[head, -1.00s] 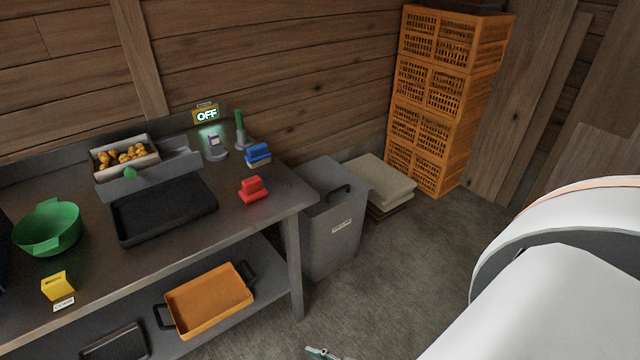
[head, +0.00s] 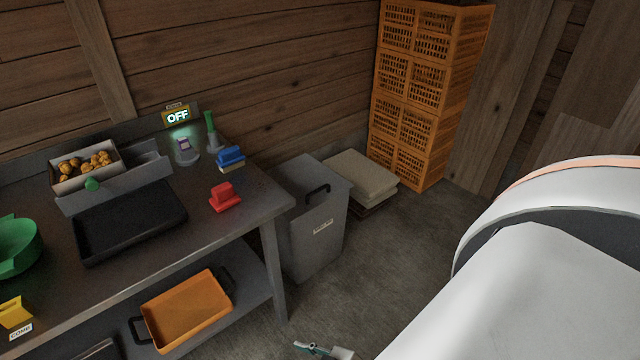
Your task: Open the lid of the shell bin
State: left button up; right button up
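The shell bin (head: 318,238) is a tall grey box standing on the floor just right of the workbench. It has a pale label on its front. Its grey lid (head: 305,176) lies flat on top, shut, with a dark handle (head: 318,189) near the front right edge. My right arm fills the lower right. My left gripper is out of view.
The workbench (head: 252,217) holds a black tray (head: 130,222), a red-handled tool (head: 224,198), a blue one (head: 230,157) and a green bowl (head: 14,247). An orange tray (head: 185,310) sits on its lower shelf. Folded sacks (head: 360,175) and orange crates (head: 425,100) stand behind right.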

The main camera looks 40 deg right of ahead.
aim_at(313, 184)
jog(key=i+l, duration=0.15)
jog(key=l, duration=0.4)
jog(key=i+l, duration=0.2)
jog(key=l, duration=0.35)
jog(key=i+l, duration=0.15)
jog(key=l, duration=0.35)
jog(key=i+l, duration=0.15)
jog(key=l, duration=0.4)
jog(key=i+l, duration=0.15)
jog(key=l, duration=0.4)
jog(key=i+l, duration=0.2)
jog(key=l, duration=0.35)
jog(key=i+l, duration=0.15)
jog(key=l, duration=0.4)
jog(key=i+l, duration=0.15)
jog(key=l, duration=0.4)
jog(key=j+u, duration=0.05)
